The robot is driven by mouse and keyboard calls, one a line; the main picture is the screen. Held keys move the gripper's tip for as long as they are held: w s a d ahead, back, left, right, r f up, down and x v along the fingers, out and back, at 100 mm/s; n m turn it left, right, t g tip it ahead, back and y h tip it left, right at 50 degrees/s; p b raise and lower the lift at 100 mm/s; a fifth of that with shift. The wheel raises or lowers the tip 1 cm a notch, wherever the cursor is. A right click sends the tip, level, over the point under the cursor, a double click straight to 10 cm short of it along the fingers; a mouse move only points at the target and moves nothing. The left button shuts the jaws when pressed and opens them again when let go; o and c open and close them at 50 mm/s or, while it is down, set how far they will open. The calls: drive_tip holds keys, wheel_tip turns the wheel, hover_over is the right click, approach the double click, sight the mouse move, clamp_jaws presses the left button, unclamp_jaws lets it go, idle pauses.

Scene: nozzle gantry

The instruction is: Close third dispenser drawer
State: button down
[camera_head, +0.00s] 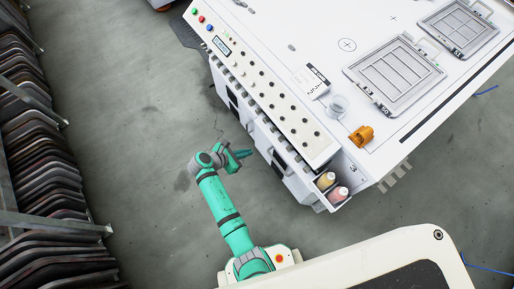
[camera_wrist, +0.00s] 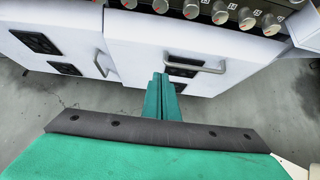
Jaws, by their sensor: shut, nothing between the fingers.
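The machine's white drawer fronts run along its left side in the head view. A drawer (camera_head: 352,202) at the near end stands open, with two bottles (camera_head: 333,187) inside it. My gripper (camera_head: 247,154) is left of the machine's side, apart from the open drawer. In the wrist view my gripper (camera_wrist: 161,78) has its green fingers together and empty, in front of a white drawer front (camera_wrist: 140,50) with a grey handle (camera_wrist: 196,68) and a black label panel. Whether the fingertips touch it I cannot tell. Which drawer is the third I cannot read.
The control panel (camera_head: 262,85) with several knobs lies above the drawers. An orange part (camera_head: 361,136) and a clear cup (camera_head: 338,106) sit on the machine's white top. A rack of dark panels (camera_head: 38,140) stands at the left. The grey floor between is clear.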

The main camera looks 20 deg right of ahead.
approach(271, 144)
wheel_tip(271, 144, down, 3)
drive_tip(key=d, duration=0.2)
drive_tip(key=w+d, duration=0.1)
drive_tip(key=d, duration=0.1)
drive_tip(key=shift+r, duration=0.1)
drive_tip(key=shift+w, duration=0.1)
